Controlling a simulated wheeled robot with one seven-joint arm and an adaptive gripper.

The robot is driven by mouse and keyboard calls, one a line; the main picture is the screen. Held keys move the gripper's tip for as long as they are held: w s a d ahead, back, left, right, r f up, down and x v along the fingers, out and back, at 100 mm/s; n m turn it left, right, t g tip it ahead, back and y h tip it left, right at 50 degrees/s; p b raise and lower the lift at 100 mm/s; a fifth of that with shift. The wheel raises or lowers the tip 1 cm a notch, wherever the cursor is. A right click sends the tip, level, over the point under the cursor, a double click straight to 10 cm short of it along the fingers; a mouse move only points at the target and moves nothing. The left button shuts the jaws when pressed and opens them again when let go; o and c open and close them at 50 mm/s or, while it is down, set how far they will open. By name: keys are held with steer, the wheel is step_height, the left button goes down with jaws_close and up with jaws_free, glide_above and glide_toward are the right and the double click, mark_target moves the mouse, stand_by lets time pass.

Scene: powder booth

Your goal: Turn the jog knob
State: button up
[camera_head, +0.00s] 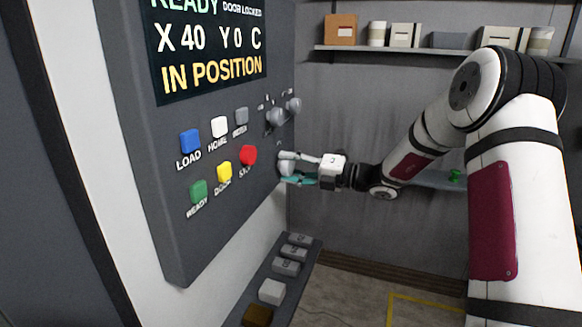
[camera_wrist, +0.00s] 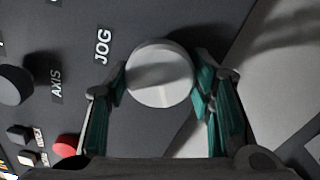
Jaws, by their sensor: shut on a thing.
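The jog knob (camera_wrist: 160,75) is a round pale grey knob in the wrist view, beside the JOG label (camera_wrist: 103,46) on the dark panel. My gripper (camera_wrist: 162,88) has its teal-padded fingers on both sides of the knob, shut on it. In the head view my gripper (camera_head: 289,167) reaches from the right to the panel's right edge. The knob (camera_head: 286,163) is partly hidden there by the fingers. The panel display (camera_head: 208,45) reads "X 40 Y 0 C" and "IN POSITION", with "DOOR LOCKED" above.
The AXIS knob (camera_wrist: 14,85) is left of the jog knob in the wrist view. Two grey knobs sit above my gripper in the head view. The red stop button (camera_head: 248,156) is close on the left. Shelves with boxes line the back wall; grey blocks lie on a ledge below.

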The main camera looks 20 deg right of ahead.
steer(key=o, duration=1.2)
steer(key=shift+c, duration=0.2)
steer(key=v, duration=1.2)
steer(key=shift+a, duration=0.1)
